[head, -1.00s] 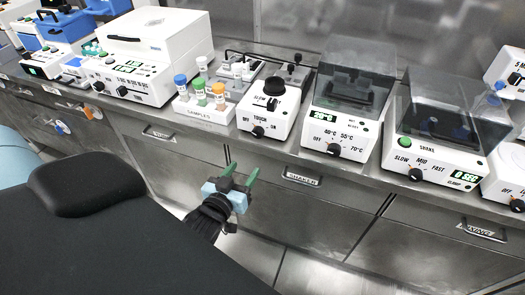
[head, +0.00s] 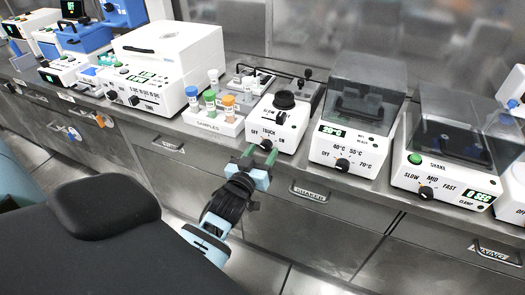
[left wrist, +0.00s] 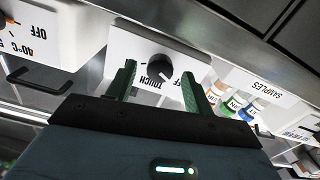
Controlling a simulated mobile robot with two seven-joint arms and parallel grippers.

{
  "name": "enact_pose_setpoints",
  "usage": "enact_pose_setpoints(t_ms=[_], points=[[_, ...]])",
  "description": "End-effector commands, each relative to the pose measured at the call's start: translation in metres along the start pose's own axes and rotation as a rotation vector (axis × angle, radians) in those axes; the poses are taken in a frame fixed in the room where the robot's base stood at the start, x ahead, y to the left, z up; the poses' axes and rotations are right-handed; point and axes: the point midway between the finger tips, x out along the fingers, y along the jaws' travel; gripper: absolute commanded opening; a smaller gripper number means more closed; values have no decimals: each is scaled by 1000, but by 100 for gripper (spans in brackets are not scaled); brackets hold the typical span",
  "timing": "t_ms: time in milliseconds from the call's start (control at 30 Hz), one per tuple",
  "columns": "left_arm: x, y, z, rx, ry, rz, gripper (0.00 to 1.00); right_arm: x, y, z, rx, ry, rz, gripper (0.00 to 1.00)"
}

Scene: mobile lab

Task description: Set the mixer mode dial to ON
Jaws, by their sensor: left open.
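The mixer (head: 285,135) is a small white box with a black cup on top, on the bench in the middle of the head view. Its black round mode dial (head: 266,144) is on the front panel, marked OFF, TOUCH and ON. My left gripper (head: 259,153) is in front of this panel, open and empty, with green fingers pointing at the dial. In the left wrist view, the dial (left wrist: 160,68) shows upside down between the two spread fingers. I cannot tell whether they touch it or exactly where its pointer stands. My right gripper is not in view.
A white samples rack (head: 214,121) with capped tubes stands left of the mixer. A heater block with a temperature dial (head: 342,166) and a shaker (head: 450,165) stand to its right. Drawer handles (head: 310,193) stick out below the bench edge.

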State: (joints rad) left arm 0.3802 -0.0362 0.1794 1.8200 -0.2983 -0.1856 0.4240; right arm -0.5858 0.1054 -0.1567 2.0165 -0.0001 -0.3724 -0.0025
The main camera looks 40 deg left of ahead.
Motion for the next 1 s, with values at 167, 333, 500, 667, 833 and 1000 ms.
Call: enact_pose_setpoints(t_ms=[167, 333, 500, 667, 833, 1000], points=[[10, 0, 0, 2, 1, 0, 52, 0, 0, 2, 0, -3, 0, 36], [11, 0, 0, 1, 1, 0, 52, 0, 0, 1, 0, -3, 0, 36], [11, 0, 0, 1, 0, 0, 43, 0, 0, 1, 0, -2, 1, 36], [11, 0, 0, 1, 0, 0, 22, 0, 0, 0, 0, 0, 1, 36], [11, 0, 0, 1, 0, 0, 8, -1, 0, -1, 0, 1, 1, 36], [11, 0, 0, 17, 0, 0, 8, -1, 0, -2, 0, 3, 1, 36]])
